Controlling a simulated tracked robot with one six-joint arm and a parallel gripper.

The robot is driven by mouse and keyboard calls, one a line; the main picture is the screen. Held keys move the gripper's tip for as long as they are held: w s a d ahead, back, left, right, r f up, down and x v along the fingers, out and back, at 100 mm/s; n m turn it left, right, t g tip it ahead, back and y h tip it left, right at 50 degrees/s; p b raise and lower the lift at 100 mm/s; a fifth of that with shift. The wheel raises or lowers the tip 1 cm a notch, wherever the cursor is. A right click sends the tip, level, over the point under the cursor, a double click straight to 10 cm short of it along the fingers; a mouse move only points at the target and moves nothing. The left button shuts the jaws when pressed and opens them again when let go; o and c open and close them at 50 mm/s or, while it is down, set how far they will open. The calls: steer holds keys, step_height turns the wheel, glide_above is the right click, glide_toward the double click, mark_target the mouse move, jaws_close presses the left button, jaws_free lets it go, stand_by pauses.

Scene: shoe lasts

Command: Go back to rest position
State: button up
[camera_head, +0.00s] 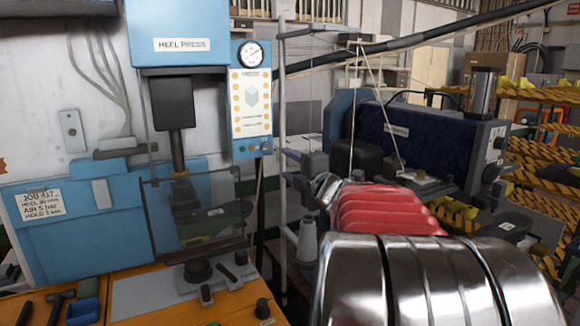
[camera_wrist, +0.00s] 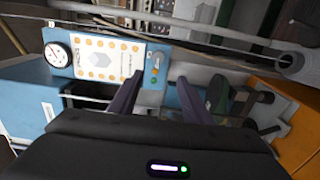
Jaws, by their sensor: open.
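My gripper (camera_wrist: 160,78) is open in the wrist view, with its two dark purple fingers apart and nothing between them. It points toward the blue heel press and its control panel (camera_wrist: 110,58). In the head view my gripper (camera_head: 288,167) is small and partly hidden behind my shiny, red-banded arm, just right of the panel (camera_head: 251,100). It seems clear of the press, though the exact distance cannot be told.
The heel press (camera_head: 180,35) stands at left with a clear guard (camera_head: 195,215) and a dark shoe-shaped piece (camera_head: 215,212) behind it. An orange bench (camera_head: 145,280) holds tools. A dark blue machine (camera_head: 415,140) and yellow-black racks (camera_head: 555,140) are at right.

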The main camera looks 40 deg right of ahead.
stand_by(0.6)
steer(key=s+d+f+m+g+h, duration=0.55)
steer(key=s+f+m+g, duration=0.3)
steer(key=f+m, duration=0.3)
steer(key=s+a+f+m+g+y, duration=0.2)
steer(key=s+a+f+m, duration=0.1)
steer(key=a, duration=0.4)
steer(key=s+a+f+m+g+y, duration=0.1)
steer(key=s+a+f+m+y, duration=0.1)
steer(key=a+f+m, duration=0.3)
steer(key=s+a+f+n+y, duration=0.1)
steer(key=s+a+n+y, duration=0.1)
steer(key=a, duration=1.4)
steer(key=s+a+f+n+y, duration=0.1)
steer(key=s+a+y, duration=0.3)
steer(key=a, duration=1.3)
steer(key=shift+s+n, duration=0.75)
steer(key=shift+s, duration=0.35)
steer(key=shift+y, duration=0.25)
steer(key=shift+c, duration=0.2)
